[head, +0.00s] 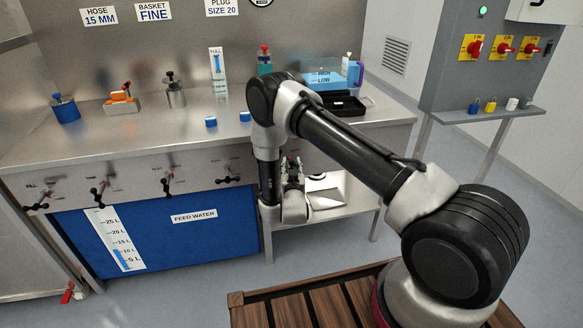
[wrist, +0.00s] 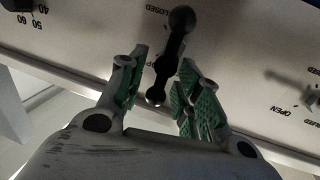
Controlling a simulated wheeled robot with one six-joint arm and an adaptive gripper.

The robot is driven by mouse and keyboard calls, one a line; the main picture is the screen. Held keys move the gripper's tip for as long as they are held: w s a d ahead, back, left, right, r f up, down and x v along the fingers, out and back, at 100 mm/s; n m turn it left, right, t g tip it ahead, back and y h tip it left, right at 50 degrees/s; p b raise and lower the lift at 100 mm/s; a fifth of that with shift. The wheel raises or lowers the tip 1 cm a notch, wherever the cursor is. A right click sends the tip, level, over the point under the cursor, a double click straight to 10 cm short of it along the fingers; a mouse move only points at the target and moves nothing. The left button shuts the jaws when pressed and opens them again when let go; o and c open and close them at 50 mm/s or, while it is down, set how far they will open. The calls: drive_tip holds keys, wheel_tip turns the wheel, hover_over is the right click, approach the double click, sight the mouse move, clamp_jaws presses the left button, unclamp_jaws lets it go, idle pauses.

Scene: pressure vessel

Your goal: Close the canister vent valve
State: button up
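A black lever with ball ends (wrist: 170,55), a valve handle on the counter's metal front panel, stands between my gripper's two green-padded fingers (wrist: 163,75) in the wrist view. The fingers are open, one on each side, with visible gaps to the lever. A CLOSED label (wrist: 157,10) is beside the lever's upper end. The lever's own name is not readable, so I cannot confirm that it is the canister vent valve. In the head view my gripper (head: 292,168) is low at the panel's right part, and my arm hides some of the panel.
A second lever (wrist: 290,88) with an OPEN label is at right in the wrist view. Several similar handles, one being (head: 168,180), line the panel in the head view. A lower shelf (head: 335,208) is below my gripper. Bottles and boxes stand on the counter (head: 150,130).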

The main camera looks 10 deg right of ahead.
clamp_jaws()
